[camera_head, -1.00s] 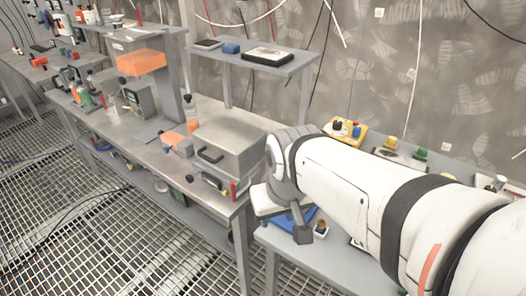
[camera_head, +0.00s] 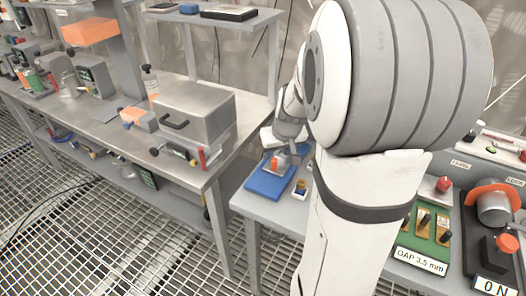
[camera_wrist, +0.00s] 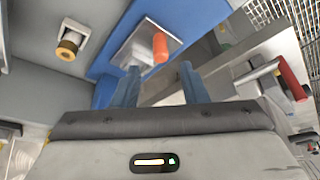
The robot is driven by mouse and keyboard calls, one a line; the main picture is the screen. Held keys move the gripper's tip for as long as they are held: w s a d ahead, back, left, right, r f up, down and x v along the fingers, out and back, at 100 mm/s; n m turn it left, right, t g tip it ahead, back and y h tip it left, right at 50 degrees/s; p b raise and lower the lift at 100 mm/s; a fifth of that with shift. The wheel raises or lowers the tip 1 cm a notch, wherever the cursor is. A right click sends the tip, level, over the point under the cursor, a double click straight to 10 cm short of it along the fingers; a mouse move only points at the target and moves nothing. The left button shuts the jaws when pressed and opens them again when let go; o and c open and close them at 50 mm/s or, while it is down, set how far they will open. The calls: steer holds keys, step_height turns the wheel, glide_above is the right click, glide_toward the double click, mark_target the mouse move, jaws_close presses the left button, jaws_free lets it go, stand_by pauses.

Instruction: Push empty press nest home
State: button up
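A blue plate (camera_head: 268,184) lies on the grey bench at the centre of the head view; it also shows in the wrist view (camera_wrist: 205,13). On it is a pale metal piece (camera_wrist: 134,46) with an upright orange-red knob (camera_wrist: 160,48), likely the press nest. I see no part lying on it. The knob also shows in the head view (camera_head: 281,162), just below my gripper. In the wrist view my gripper (camera_wrist: 159,70) has its two blue fingers apart with nothing between them. The knob is just beyond the fingertips, and I cannot tell whether they touch it.
A small brass-topped fitting (camera_head: 300,187) stands right of the plate; it also shows in the wrist view (camera_wrist: 70,44). A steel box with a black handle (camera_head: 193,112) sits on the left bench. A green gauge panel labelled GAP 3.5 mm (camera_head: 420,240) is at right.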

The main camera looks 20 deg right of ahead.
mark_target(275, 159)
steer(key=x, duration=0.5)
steer(key=shift+w+f, duration=0.1)
steer(key=shift+f, duration=0.3)
steer(key=shift+c, duration=0.3)
jaws_close()
